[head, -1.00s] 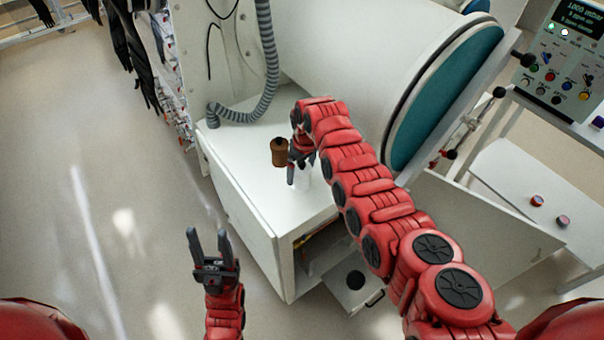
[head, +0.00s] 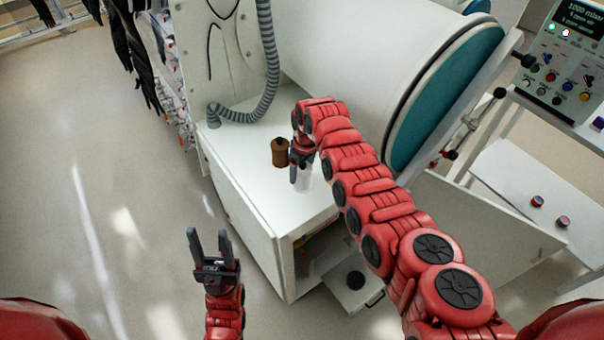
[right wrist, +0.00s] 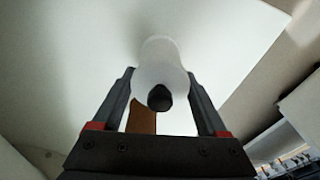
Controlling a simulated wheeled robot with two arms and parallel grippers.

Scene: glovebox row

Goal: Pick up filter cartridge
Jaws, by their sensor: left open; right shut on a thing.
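The filter cartridge, seemingly the pale white cylinder with a dark end, shows between my fingers in the right wrist view (right wrist: 158,60). In the head view the cylinder (head: 304,180) is partly hidden by my right gripper (head: 296,172), over the white cabinet top. My right gripper is shut on it, one finger on each side. I cannot tell whether the cylinder touches the surface. My left gripper (head: 209,243) is open and empty, in front of the cabinet and apart from everything.
A brown bottle (head: 280,152) stands close to the left of my right gripper on the cabinet top (head: 245,160). A grey corrugated hose (head: 268,70) hangs behind. A large white chamber with a teal round door (head: 450,90) is at right. An open drawer (head: 345,295) sits below.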

